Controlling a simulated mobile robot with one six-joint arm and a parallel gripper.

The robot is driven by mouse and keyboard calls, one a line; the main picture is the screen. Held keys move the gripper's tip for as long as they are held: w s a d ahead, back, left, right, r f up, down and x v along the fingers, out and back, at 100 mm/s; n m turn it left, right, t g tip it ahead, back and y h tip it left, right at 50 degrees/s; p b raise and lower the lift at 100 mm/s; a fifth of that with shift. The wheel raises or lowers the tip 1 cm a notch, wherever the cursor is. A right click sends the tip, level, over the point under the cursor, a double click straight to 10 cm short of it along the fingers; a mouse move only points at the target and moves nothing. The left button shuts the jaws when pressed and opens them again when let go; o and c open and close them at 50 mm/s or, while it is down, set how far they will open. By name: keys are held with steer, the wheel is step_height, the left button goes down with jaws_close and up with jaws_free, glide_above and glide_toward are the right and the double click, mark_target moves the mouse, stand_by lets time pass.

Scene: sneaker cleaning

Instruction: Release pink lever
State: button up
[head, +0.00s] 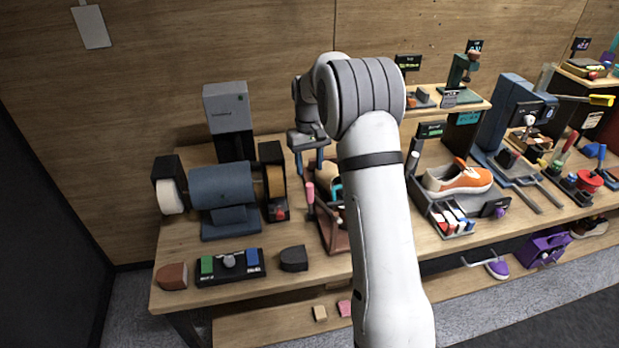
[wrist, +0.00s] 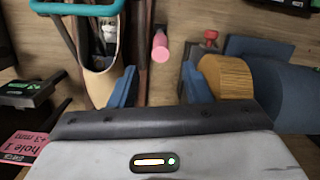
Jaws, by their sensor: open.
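The pink lever (head: 310,193) stands on the brown shoe fixture (head: 331,232) left of my arm. In the wrist view the pink lever (wrist: 160,47) shows in line with the gap between my fingers, just past their tips, with clear space on both sides. My gripper (head: 309,160) is open, with its blue fingers pointing down over the back of the bench; both fingers also show in the wrist view (wrist: 160,78). Neither finger visibly touches the lever. My arm hides part of the fixture and its shoe in the head view.
A blue grinder (head: 222,186) stands left of the fixture; its tan wheel (wrist: 228,76) appears close to the right finger. A shoe (wrist: 97,85) and a teal handle (wrist: 80,8) lie left of the lever. An orange sneaker (head: 458,179) sits on a stand at right.

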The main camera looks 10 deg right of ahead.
steer(key=shift+r, duration=0.55)
steer(key=shift+w, duration=0.1)
steer(key=shift+c, duration=0.4)
